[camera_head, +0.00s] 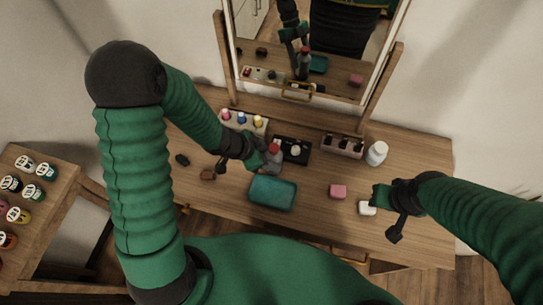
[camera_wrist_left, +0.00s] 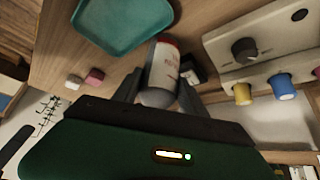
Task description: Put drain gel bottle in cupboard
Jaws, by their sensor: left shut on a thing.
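The drain gel bottle (camera_head: 273,154), grey-white with a red part, is above or on the wooden table, behind the teal tray. My left gripper (camera_head: 262,158) is shut on it from the left. In the left wrist view the bottle (camera_wrist_left: 163,68) sits between the two dark fingers, its red band toward the tray. I cannot tell whether its base touches the table. My right gripper (camera_head: 385,201) is over the table's right side, close to a white block (camera_head: 367,208); its jaws are unclear. No cupboard is clearly identifiable in direct view.
The teal tray (camera_head: 273,193) lies at the front. A pink block (camera_head: 338,191), a white jar (camera_head: 377,153), a bottle rack (camera_head: 343,145) and a black tray (camera_head: 291,150) share the table. A mirror (camera_head: 318,45) stands behind. A paint shelf (camera_head: 40,205) is at left.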

